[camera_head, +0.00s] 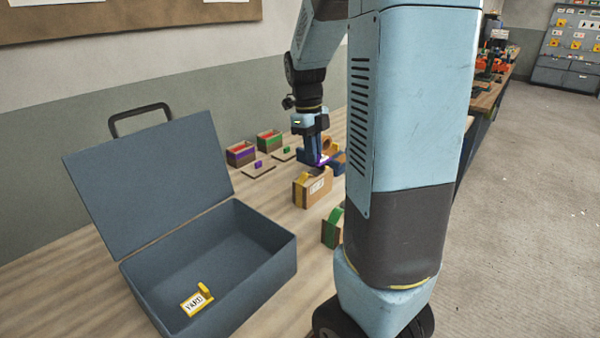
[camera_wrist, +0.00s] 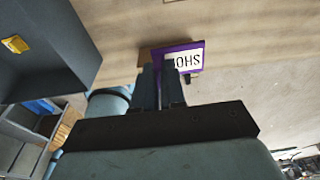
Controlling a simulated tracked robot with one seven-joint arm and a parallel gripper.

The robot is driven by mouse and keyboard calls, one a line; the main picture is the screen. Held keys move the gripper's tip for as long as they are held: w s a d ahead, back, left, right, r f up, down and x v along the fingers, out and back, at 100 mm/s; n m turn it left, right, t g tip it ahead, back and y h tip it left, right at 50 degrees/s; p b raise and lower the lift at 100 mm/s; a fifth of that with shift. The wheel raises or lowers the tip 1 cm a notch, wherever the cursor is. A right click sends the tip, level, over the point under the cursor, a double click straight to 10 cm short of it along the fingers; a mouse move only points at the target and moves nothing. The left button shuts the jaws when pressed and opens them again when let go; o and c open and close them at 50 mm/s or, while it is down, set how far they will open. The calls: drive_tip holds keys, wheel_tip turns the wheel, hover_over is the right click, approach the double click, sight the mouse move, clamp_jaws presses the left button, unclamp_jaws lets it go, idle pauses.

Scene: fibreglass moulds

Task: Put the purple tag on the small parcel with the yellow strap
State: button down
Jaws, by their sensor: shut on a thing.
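My gripper (camera_head: 320,154) is shut on the purple tag (camera_head: 323,161) above the bench, just behind the small parcel with the yellow strap (camera_head: 315,191). In the wrist view the purple tag (camera_wrist: 195,49) sticks out past the fingertips (camera_wrist: 161,72), its white printed face partly hidden by a finger. The lettering looks upside down. The parcel is a brown box with a yellow strap at its left end and a white label. The tag and this parcel look apart in the head view; the exact gap is unclear.
An open blue-grey toolbox (camera_head: 270,238) holds a yellow tag (camera_head: 196,300) marked YARD. A green-strapped parcel (camera_head: 332,230) stands nearer, partly behind my arm. Two small bins (camera_head: 241,154) (camera_head: 269,142) and flat pieces with purple (camera_head: 258,165) and green (camera_head: 286,150) parts lie behind.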

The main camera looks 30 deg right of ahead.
hover_over(302, 183)
drive_tip(key=f, duration=0.5)
drive_tip(key=shift+s+a+f, duration=0.1)
drive_tip(key=shift+s+f, duration=0.2)
drive_tip(key=shift+w+f, duration=0.55)
drive_tip(key=shift+f, duration=1.55)
drive_tip(key=c, duration=1.2)
unclamp_jaws()
